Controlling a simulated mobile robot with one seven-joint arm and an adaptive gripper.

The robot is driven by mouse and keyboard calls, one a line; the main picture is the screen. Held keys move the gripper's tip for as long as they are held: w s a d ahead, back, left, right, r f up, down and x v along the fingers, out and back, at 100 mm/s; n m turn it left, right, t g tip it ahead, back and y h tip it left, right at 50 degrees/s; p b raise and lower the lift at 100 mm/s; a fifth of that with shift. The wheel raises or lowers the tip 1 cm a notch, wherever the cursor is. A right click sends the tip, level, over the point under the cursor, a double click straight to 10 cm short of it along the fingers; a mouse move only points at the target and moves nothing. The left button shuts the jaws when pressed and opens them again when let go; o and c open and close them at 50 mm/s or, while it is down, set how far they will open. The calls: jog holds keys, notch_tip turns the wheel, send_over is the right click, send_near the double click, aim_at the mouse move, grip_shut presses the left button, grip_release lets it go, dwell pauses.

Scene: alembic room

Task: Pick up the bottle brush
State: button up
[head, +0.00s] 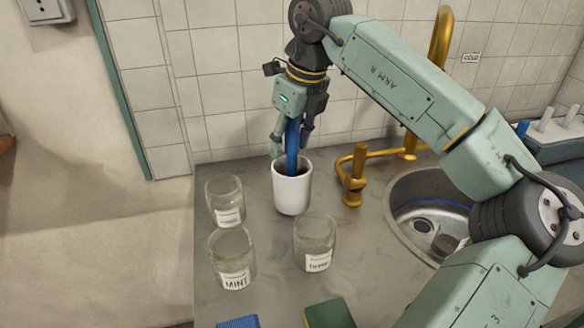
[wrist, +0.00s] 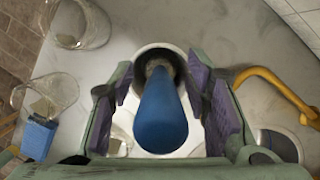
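The bottle brush (head: 292,140) stands handle-up in a white cup (head: 291,192) on the grey counter; its blue handle also fills the middle of the wrist view (wrist: 160,115). Its lower end is hidden inside the cup. My gripper (head: 291,146) points down from above, with one finger on each side of the handle. In the wrist view its purple-padded fingers (wrist: 160,82) are apart, with gaps between pads and handle. The fingertips are near the height of the cup's rim.
Several glass jars stand close by: one at the left (head: 226,200), one labelled MINT (head: 232,258), one in front (head: 314,242). A brass tap (head: 354,180) and a round sink (head: 430,205) are at the right. A green sponge (head: 329,314) and a blue item (head: 238,322) lie at the front.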

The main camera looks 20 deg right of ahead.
grip_shut()
dwell(0.3)
jog(key=shift+r, duration=0.15)
